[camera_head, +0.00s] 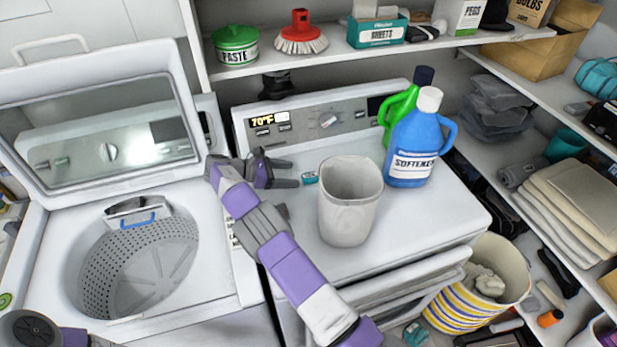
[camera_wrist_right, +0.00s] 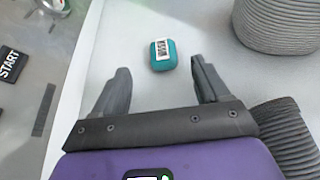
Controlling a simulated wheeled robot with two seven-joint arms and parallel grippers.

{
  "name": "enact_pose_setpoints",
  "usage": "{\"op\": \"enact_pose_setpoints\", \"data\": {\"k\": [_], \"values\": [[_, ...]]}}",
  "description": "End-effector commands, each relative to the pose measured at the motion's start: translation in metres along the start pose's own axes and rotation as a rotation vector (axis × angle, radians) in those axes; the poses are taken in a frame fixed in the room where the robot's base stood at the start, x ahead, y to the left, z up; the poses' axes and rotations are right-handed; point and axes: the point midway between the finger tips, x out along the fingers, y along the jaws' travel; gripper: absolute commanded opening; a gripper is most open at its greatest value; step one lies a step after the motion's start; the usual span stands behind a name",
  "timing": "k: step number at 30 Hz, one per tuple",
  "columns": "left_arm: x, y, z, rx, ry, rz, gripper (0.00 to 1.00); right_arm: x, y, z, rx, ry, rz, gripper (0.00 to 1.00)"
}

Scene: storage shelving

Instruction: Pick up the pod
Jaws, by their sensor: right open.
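The pod (camera_head: 309,178) is a small teal block with a white label, lying on the white dryer top just left of the grey bin. It also shows in the right wrist view (camera_wrist_right: 162,55), a little beyond the fingertips and between their lines. My right gripper (camera_head: 291,173) is open and empty, low over the dryer top, with its fingers pointing at the pod; in the right wrist view (camera_wrist_right: 160,76) the two fingers stand wide apart. Part of my left arm shows at the lower left of the head view, but its gripper is not visible.
The grey bin (camera_head: 347,212) stands close right of the pod. A blue softener bottle (camera_head: 411,145) and a green bottle (camera_head: 397,112) stand farther right. The control panel (camera_head: 320,122) rises behind. The open washer (camera_head: 140,265) is left. The dryer top's front right is clear.

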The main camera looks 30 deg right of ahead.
Motion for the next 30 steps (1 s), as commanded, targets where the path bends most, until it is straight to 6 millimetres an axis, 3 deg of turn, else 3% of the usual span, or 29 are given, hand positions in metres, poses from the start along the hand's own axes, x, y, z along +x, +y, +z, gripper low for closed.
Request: {"op": "enact_pose_setpoints", "data": {"k": [8,18,26,30], "values": [[0.002,-0.001,0.0,0.0,0.0,0.0,0.4,0.021,-0.001,0.001,0.001,0.001,-0.003,0.74],[0.006,-0.002,0.0,0.0,0.0,0.0,0.4,0.064,-0.004,0.0,0.001,0.004,-0.004,0.74],[0.006,-0.002,0.0,0.0,0.0,0.0,0.4,0.066,-0.004,0.0,0.001,0.004,-0.002,0.74],[0.006,-0.002,0.0,0.0,0.0,0.0,0.4,0.066,-0.004,0.0,0.001,0.004,-0.002,0.56]]}}
